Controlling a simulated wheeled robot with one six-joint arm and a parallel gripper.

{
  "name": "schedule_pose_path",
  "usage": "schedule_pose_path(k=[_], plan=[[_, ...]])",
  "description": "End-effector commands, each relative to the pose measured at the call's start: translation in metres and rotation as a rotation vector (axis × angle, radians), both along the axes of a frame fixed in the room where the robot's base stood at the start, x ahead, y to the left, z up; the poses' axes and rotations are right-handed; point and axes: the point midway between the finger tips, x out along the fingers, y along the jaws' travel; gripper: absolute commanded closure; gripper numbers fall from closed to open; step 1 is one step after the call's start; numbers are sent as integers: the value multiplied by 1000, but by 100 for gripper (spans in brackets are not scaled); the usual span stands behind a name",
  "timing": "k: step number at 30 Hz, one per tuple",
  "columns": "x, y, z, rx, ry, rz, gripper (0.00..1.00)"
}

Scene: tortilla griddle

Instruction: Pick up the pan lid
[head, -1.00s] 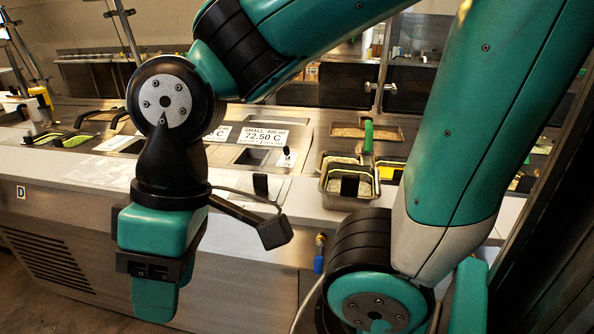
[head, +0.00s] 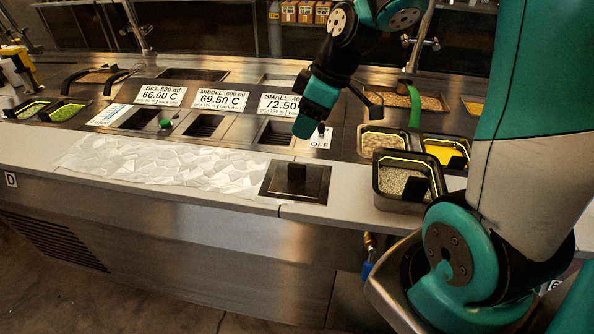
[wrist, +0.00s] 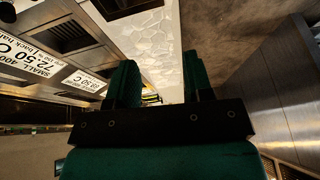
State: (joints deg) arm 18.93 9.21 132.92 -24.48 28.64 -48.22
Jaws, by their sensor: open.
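The pan lid, a dark flat square plate with a black block handle (head: 296,180), lies on the light front ledge of the counter in the head view. Its rim (head: 311,197) is near the ledge's front edge. My gripper (head: 302,132) hangs above and behind the lid in the head view, apart from it. The gripper also shows in the wrist view (wrist: 160,82), with its two green fingers spread and nothing between them. I cannot make out the lid in the wrist view.
Metal pans of food (head: 398,204) stand right of the lid. Patterned translucent sheeting (head: 160,166) covers the ledge to the left. Price signs (head: 222,99) and recessed wells (head: 205,127) lie behind. A green handle (head: 414,105) rises at the back right.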

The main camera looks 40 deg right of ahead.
Motion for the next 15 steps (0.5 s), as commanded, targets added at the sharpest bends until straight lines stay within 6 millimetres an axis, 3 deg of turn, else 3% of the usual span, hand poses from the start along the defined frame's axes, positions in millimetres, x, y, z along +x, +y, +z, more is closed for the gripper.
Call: schedule_pose_path(k=[1, 3, 6, 15], plan=[[7, -21, -4, -11, -12, -6, 53], [13, -42, -10, -27, -35, 6, 53], [18, -56, -18, -41, -52, 19, 53], [34, -40, -73, -43, -51, 30, 53]])
